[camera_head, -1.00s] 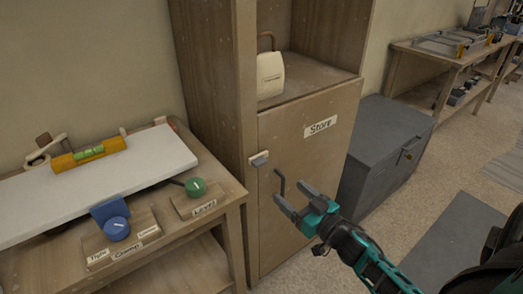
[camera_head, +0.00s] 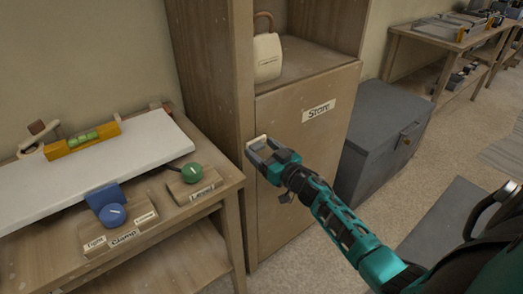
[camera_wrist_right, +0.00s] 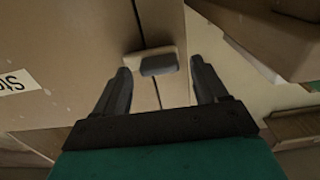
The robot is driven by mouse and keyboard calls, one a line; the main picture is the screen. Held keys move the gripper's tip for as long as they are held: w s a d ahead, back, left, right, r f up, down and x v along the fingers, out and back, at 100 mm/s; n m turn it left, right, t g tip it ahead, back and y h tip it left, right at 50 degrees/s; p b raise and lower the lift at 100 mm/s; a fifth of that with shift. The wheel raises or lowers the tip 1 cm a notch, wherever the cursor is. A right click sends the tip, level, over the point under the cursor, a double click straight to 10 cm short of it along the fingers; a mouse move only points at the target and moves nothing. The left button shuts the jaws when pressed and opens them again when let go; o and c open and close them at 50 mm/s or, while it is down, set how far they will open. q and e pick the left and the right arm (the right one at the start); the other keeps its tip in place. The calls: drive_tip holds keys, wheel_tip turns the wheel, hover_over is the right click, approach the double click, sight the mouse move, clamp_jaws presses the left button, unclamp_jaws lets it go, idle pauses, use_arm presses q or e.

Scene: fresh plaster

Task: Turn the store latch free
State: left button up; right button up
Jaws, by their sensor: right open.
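The store latch (camera_head: 256,141) is a small pale and grey piece at the door's left edge, mostly hidden by the gripper in the head view. In the right wrist view the latch (camera_wrist_right: 156,62) lies across the seam between door and frame. My right gripper (camera_head: 262,153) is open, with its fingers on either side of the latch in the wrist view; I cannot tell whether they touch it. The door handle is hidden behind my right arm. My left gripper is out of view.
A workbench (camera_head: 210,202) stands at the left with a white board (camera_head: 95,170), a yellow level (camera_head: 82,141), a blue clamp knob (camera_head: 112,214) and a green knob (camera_head: 192,172). A grey chest (camera_head: 385,130) stands right of the cabinet. A cream container (camera_head: 267,58) sits on the shelf above.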

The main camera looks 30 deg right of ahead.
drive_tip(key=shift+w, duration=0.5)
drive_tip(key=c, duration=1.1)
